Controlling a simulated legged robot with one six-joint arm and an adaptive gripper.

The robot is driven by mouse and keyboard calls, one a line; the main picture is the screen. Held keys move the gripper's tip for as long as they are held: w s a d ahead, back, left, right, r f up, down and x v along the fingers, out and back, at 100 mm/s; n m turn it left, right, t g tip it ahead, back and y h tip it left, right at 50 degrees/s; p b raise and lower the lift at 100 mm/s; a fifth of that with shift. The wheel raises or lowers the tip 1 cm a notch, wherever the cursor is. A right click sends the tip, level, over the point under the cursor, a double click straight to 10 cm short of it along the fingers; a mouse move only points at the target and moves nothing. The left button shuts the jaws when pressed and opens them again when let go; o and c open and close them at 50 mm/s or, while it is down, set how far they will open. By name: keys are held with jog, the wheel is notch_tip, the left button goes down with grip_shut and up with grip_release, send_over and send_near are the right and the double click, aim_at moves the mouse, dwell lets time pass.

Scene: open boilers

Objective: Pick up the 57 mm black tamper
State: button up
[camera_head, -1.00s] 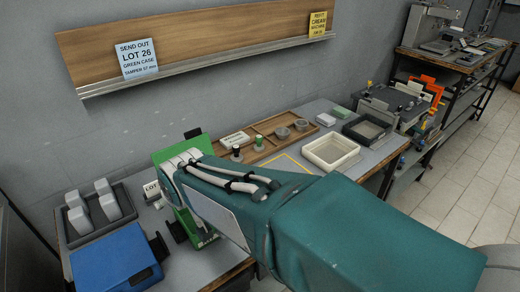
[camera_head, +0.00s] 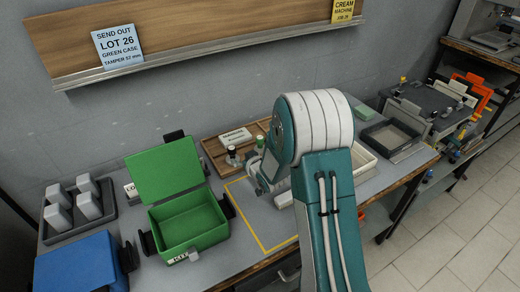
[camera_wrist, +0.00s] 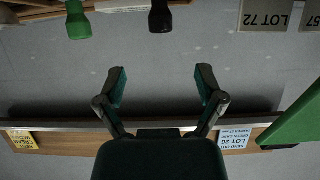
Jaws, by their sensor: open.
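The black tamper (camera_head: 232,154) stands upright at the left front of the wooden tray in the head view. In the wrist view, its black handle (camera_wrist: 160,17) is at the top centre. The green-handled tamper (camera_head: 259,143) stands to its right; its handle (camera_wrist: 77,20) appears left of the black one in the inverted wrist view. No size marking is legible on either tamper. My gripper (camera_wrist: 161,87) is open and empty, with its fingers apart and clear of the black handle. In the head view my arm hides most of the gripper.
The open green case (camera_head: 187,222) stands on the bench, left of a yellow-outlined area. A blue case (camera_head: 80,270) and a grey rack (camera_head: 105,190) are farther left. The wooden tray (camera_head: 212,148) is partly behind my arm; a cream bin (camera_head: 365,163) is right. A wall shelf (camera_head: 200,52) runs above.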

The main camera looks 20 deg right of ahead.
aim_at(234, 151)
jog(key=w, duration=0.1)
jog(key=w+a+f, duration=0.1)
jog(key=w, duration=0.1)
jog(key=w+a+f, duration=0.1)
jog(key=shift+w+a+f, duration=0.2)
jog(key=shift+w+f, duration=0.05)
jog(key=shift+w+d+f, duration=0.15)
jog(key=shift+w+d, duration=0.25)
jog(key=shift+w, duration=0.1)
jog(key=shift+w+d+f, duration=0.15)
jog(key=shift+w+d, duration=0.2)
jog(key=shift+w, duration=0.15)
jog(key=x, duration=0.3)
jog(key=shift+w+a, duration=0.1)
jog(key=shift+w, duration=0.15)
jog(key=shift+w+a, duration=0.25)
jog(key=shift+a, duration=0.25)
jog(key=shift+d, duration=0.3)
jog(key=c, duration=0.6)
jog(key=shift+d, duration=0.2)
grip_shut()
jog(key=shift+a, duration=0.1)
